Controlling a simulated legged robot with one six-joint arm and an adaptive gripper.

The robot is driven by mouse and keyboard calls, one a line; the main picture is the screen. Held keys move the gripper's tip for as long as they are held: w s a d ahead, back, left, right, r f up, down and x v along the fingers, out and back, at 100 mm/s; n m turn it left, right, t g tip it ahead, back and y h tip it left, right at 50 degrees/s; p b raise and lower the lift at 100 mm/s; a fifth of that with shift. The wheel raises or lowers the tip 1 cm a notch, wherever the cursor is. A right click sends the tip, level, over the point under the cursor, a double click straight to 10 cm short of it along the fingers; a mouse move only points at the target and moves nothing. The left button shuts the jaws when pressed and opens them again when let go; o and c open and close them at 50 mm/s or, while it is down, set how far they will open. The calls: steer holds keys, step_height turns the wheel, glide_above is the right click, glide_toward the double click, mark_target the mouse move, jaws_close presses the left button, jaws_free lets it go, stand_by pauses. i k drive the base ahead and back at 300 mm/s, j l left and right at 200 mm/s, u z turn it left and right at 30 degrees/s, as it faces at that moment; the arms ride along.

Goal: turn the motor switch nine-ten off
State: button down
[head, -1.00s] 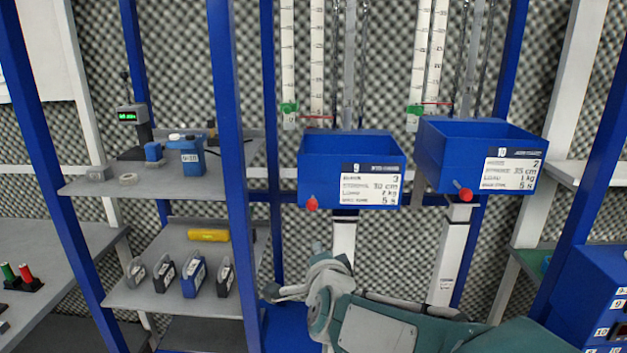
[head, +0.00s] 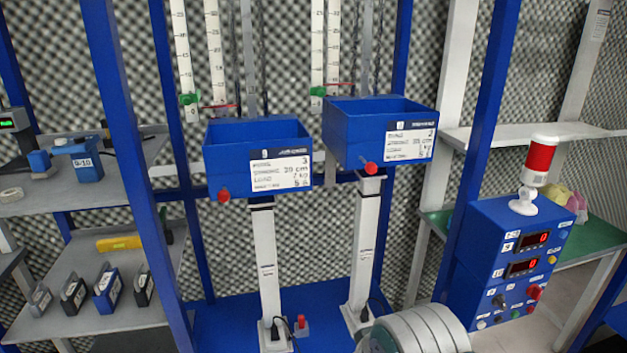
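The blue control box (head: 505,262) stands at the right. Its sloped face carries two red digital displays, the upper (head: 533,241) and the lower (head: 522,267), each seeming to read 0. Below them are a black knob (head: 498,301) and a red switch (head: 535,292) at the right edge, with small buttons around. The labels are too small to tell which one is the motor switch nine-ten, or its position. A grey rounded part of my arm shows at the bottom, left of the box. My gripper's fingers are not visible.
A red-and-white lamp (head: 540,165) tops the control box. Shelves (head: 95,285) with small devices are at the left.

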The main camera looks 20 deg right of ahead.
mark_target(535, 291)
steer(key=k+j+z, duration=0.1)
steer(key=z, duration=1.45)
